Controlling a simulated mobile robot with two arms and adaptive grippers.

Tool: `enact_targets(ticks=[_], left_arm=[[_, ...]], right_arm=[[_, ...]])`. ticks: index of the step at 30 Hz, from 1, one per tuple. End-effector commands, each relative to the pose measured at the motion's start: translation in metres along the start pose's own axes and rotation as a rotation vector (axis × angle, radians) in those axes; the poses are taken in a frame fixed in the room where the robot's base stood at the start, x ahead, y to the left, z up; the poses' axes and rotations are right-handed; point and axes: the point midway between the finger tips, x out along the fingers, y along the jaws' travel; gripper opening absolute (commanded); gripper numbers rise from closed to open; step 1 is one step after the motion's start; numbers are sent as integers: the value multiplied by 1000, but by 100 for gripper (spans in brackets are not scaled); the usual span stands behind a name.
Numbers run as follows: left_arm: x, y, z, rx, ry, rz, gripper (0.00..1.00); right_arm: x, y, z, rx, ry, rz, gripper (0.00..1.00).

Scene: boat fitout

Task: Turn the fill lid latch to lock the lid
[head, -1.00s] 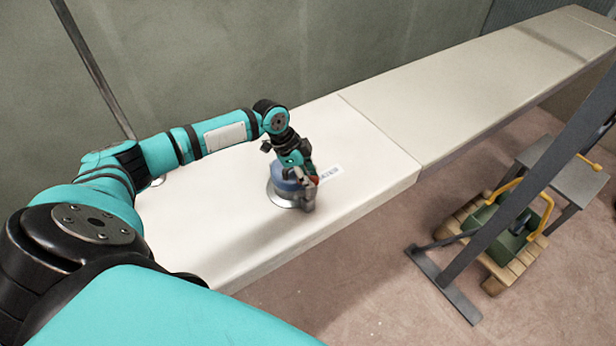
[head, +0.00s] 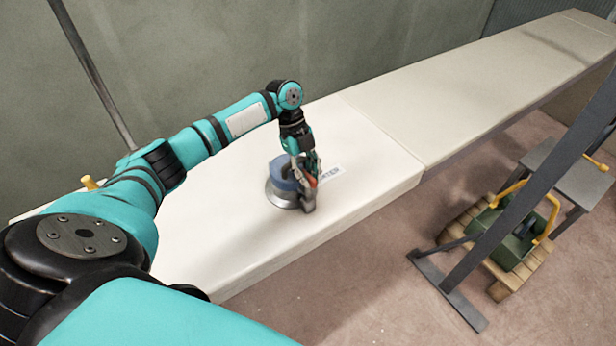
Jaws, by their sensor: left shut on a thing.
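The fill lid (head: 280,173) is a round blue-grey cap on a shiny metal ring (head: 277,200), set on the white bench-like deck. My left gripper (head: 308,198) comes down from above at the lid's right side. It is shut on the latch, at the lid's right edge. The latch itself is mostly hidden by the fingers, so its angle cannot be told. My right gripper does not show.
The white deck (head: 215,225) is clear around the lid, with a small printed label (head: 329,172) just right of it. A dark metal post (head: 530,170) stands at the right. A green box with yellow handles (head: 510,245) sits on a wooden pallet (head: 497,288) on the floor.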

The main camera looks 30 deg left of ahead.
Motion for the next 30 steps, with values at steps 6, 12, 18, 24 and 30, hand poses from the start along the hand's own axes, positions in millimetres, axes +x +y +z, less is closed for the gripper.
enact_targets(ticks=[6,12,18,24,30], left_arm=[[0,0,0,42,-2,17,0],[0,0,0,51,-2,21,0],[0,0,0,50,-3,20,0],[0,0,0,49,-2,20,32],[0,0,0,49,-2,20,35]], right_arm=[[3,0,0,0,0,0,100],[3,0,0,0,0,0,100],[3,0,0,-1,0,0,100],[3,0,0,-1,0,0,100],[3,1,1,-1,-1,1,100]])
